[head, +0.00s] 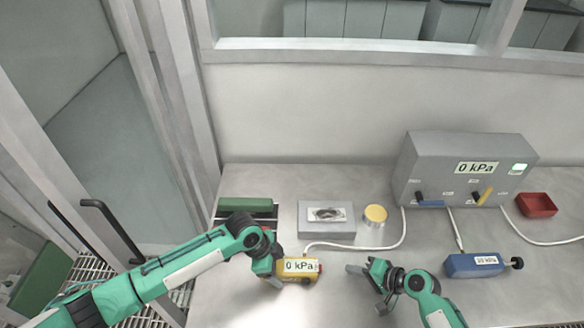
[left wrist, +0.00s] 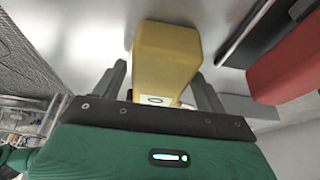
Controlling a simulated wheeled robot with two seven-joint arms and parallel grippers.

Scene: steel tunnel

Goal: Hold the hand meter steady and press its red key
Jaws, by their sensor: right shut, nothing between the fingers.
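The hand meter (head: 300,267) is a yellow box with a display reading "0 kPa", low in the middle of the head view. Its red key (head: 320,267) shows at the right end. My left gripper (head: 278,272) is at the meter's left end. In the left wrist view the yellow body (left wrist: 166,55) stands between my left fingers (left wrist: 160,85), with a narrow gap beside the left-hand finger, so the gripper looks open around it. The red key cannot be made out there. My right gripper (head: 358,271) is shut and empty, right of the meter and apart from it.
A grey console (head: 440,160) reading "0 kPa" stands at the back right, with cables. A grey box (head: 326,230), a yellow-topped cylinder (head: 375,214), a blue device (head: 475,264) and a red tray (head: 537,213) are on the steel bench (head: 530,285). Bench front right is clear.

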